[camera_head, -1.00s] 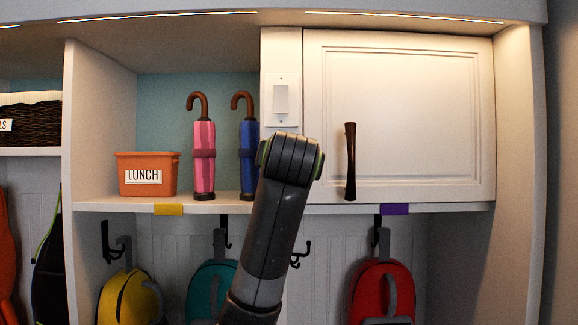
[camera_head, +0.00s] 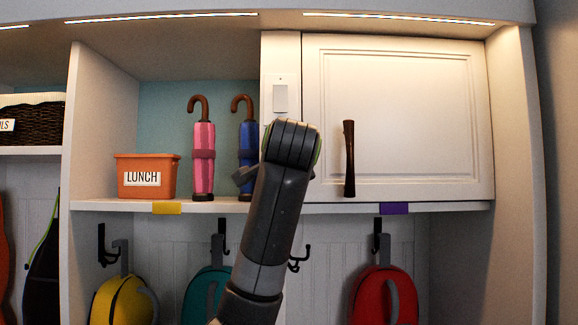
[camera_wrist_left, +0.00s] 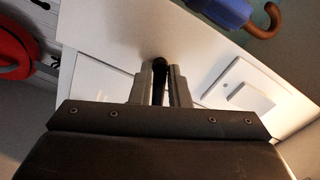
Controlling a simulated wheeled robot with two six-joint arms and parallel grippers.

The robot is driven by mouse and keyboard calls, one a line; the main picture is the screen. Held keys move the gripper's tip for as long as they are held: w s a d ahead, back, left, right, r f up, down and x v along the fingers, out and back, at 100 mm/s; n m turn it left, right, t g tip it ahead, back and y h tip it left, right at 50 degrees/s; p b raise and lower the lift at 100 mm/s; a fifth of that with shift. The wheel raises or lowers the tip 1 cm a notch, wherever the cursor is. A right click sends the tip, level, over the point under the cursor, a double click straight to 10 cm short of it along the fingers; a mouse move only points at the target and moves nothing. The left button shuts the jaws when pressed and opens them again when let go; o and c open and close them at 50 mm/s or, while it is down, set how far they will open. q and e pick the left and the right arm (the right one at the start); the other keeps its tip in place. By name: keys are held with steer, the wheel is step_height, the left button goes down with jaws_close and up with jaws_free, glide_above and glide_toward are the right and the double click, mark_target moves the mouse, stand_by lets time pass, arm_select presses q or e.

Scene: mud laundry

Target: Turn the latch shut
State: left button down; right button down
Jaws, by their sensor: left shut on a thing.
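The latch (camera_wrist_left: 160,66) shows in the left wrist view as a small black piece with a rounded end, between my fingers. My left gripper (camera_wrist_left: 162,75) is shut on it. The white cabinet door (camera_head: 400,110) is to the right of the arm and looks closed. Its dark upright handle (camera_head: 349,158) stands clear of the arm. My right gripper is not in view.
A white switch plate (camera_head: 281,98) is just above my wrist. A pink umbrella (camera_head: 204,150), a blue umbrella (camera_head: 247,140) and an orange LUNCH bin (camera_head: 147,176) stand on the shelf to the left. Bags hang from hooks below.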

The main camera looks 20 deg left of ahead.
arm_select(q)
steer(key=shift+f+m+b, duration=0.1)
steer(key=shift+m+b, duration=0.75)
steer(key=shift+m, duration=1.45)
steer(key=c, duration=1.4)
jaws_free()
steer(key=shift+c, duration=0.2)
steer(key=shift+d, duration=0.1)
steer(key=b+v, duration=0.8)
steer(key=v, duration=0.9)
steer(key=shift+s+b, duration=0.15)
steer(key=shift+b, duration=0.2)
